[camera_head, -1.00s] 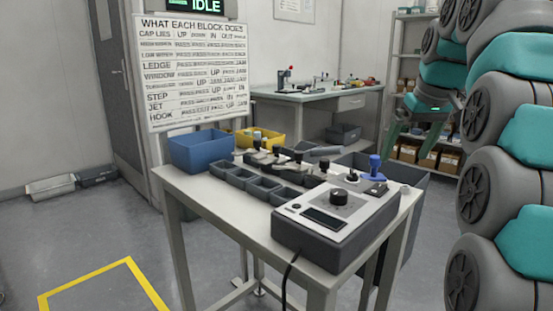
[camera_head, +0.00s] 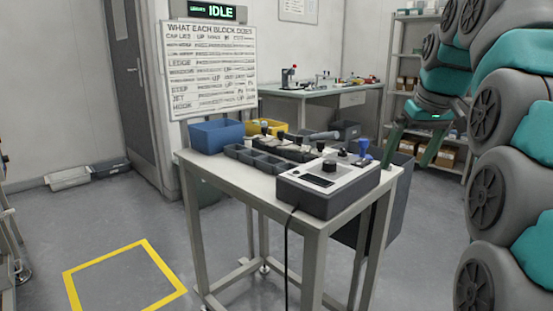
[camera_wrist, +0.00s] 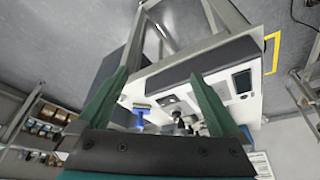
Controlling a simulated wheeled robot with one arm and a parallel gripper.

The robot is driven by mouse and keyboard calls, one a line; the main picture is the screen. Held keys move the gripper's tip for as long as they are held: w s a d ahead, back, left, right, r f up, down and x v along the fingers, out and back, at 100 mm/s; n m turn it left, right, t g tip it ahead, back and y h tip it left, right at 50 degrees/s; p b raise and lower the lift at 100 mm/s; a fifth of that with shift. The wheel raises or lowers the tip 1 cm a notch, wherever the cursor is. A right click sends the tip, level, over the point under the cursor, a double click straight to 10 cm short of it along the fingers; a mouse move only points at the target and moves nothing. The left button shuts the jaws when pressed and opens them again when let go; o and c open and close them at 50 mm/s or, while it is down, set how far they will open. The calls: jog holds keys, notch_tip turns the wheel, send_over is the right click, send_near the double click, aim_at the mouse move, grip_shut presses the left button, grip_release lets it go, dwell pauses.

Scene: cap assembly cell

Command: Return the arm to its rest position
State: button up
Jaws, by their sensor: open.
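My gripper (camera_head: 407,156) hangs at the right in the head view, its two green fingers pointing down and spread apart. It is raised beyond the right end of the workbench (camera_head: 225,180), apart from it. In the wrist view my gripper (camera_wrist: 160,74) shows two green fingers with nothing held between them. My arm is folded in a stacked column of grey and teal links at the right edge of the head view.
The bench carries a control box (camera_head: 328,190), a blue bin (camera_head: 215,135), a yellow bin (camera_head: 282,128) and small dark trays (camera_head: 268,164). A sign board (camera_head: 212,70) stands behind. Shelving (camera_head: 400,60) is behind my gripper.

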jog(key=s+a+f+g, duration=0.2)
jog(key=s+a+f, duration=0.3)
jog(key=s+f, duration=0.25)
jog(key=s+a+f+g, duration=0.1)
jog(key=s+a+f, duration=0.3)
jog(key=s+f, duration=0.35)
jog(key=s+a+f+m+g, duration=0.1)
jog(key=s+a+f+g, duration=0.1)
jog(key=s+f, duration=1.4)
jog(key=s+g, duration=0.1)
jog(key=s, duration=0.2)
jog(key=shift+s+a+h, duration=0.25)
jog(key=shift+s+h, duration=0.05)
jog(key=shift+s, duration=0.1)
jog(key=shift+f, duration=0.1)
